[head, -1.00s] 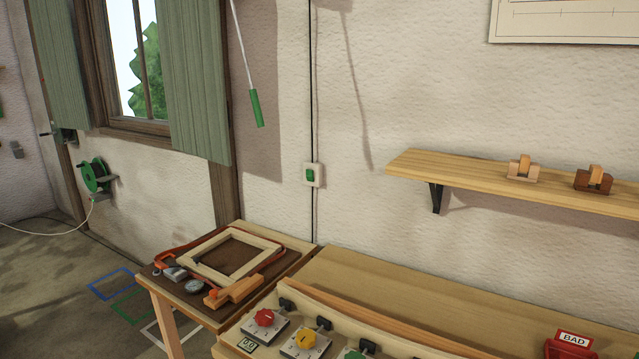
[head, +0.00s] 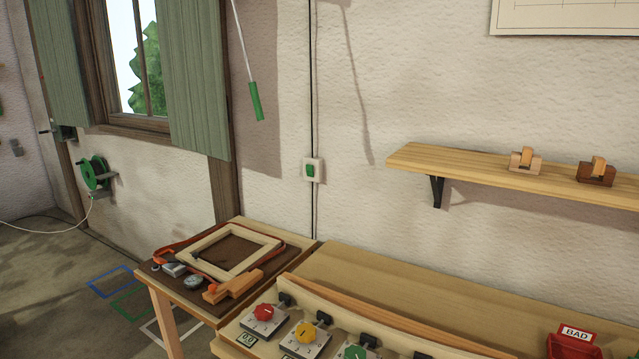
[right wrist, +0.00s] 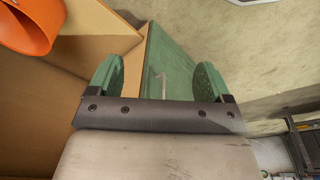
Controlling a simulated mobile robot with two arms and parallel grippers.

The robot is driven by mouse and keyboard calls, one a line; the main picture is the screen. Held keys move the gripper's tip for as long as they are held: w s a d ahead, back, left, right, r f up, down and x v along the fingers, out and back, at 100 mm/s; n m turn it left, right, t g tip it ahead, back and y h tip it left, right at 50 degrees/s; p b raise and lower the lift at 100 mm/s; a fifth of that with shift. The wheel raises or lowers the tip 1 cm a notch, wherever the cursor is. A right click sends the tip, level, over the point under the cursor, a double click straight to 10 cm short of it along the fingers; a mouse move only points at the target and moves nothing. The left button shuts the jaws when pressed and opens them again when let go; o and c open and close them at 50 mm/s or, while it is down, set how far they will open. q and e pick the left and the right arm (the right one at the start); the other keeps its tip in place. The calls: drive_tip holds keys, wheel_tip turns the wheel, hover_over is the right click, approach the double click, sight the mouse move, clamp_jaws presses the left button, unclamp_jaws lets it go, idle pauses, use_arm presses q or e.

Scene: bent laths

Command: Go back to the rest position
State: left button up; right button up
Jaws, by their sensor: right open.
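My right gripper (right wrist: 157,80) shows in the right wrist view with its two green fingers spread apart. The gap between the fingers holds nothing that I can make out. A green flat surface (right wrist: 170,60) lies beyond and between the fingers; I cannot tell how far off it is. Neither gripper is in the head view, and my left gripper is in no view.
A bench (head: 400,277) carries dials with red, yellow and green knobs and a red BAD box (head: 574,346). A side table (head: 307,243) holds a wooden frame (head: 275,243). A shelf (head: 460,170) is above. In the wrist view, tan panels (right wrist: 100,54) and an orange round thing (right wrist: 30,28) are at left.

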drive_tip(key=s+d+f+g+b, duration=0.1)
drive_tip(key=s+d+f, duration=0.1)
drive_tip(key=s+f, duration=1.1)
drive_tip(key=shift+s+d+f, duration=0.15)
drive_tip(key=shift+s+d, duration=0.15)
drive_tip(key=shift+s, duration=0.25)
